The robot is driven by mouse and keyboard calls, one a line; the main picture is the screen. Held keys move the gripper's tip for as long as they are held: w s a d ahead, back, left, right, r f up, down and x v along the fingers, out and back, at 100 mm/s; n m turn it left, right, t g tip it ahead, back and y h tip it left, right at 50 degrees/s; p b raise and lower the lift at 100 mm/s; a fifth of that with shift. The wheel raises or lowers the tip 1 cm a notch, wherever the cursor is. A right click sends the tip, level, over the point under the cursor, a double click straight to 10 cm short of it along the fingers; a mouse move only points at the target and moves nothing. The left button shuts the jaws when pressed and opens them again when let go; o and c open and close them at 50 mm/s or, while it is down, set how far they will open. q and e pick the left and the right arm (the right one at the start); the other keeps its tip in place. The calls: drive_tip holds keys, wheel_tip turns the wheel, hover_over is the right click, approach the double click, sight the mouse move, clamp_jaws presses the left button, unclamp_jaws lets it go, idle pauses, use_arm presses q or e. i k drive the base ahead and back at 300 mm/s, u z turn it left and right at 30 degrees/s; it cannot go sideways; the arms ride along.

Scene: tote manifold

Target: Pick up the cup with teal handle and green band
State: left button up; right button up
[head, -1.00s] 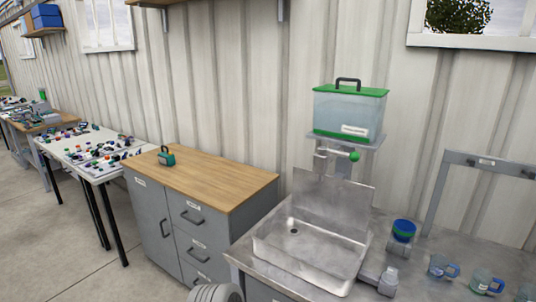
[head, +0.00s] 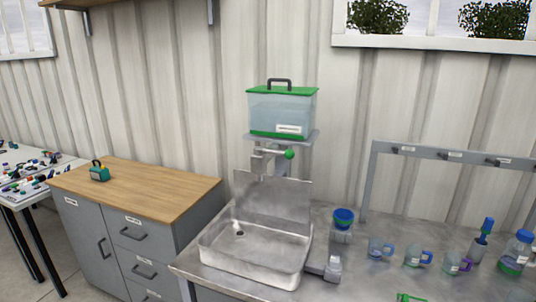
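Several clear cups stand in a row on the grey metal counter at the lower right of the head view. The left cup (head: 377,248) has a bluish handle. The middle cup (head: 414,257) has a bluish handle and seems to have some green low on its body. The right cup (head: 452,263) has a purple handle. They are too small to tell for sure which one has a teal handle and green band. Neither of my grippers is in view.
A metal sink (head: 255,250) is left of the cups, with a green-lidded tank (head: 283,112) above it. A wood-topped cabinet (head: 150,190) is at left.

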sight(377, 243)
drive_tip(key=z, duration=0.65)
drive_tip(key=i, duration=0.25)
drive_tip(key=z, duration=0.5)
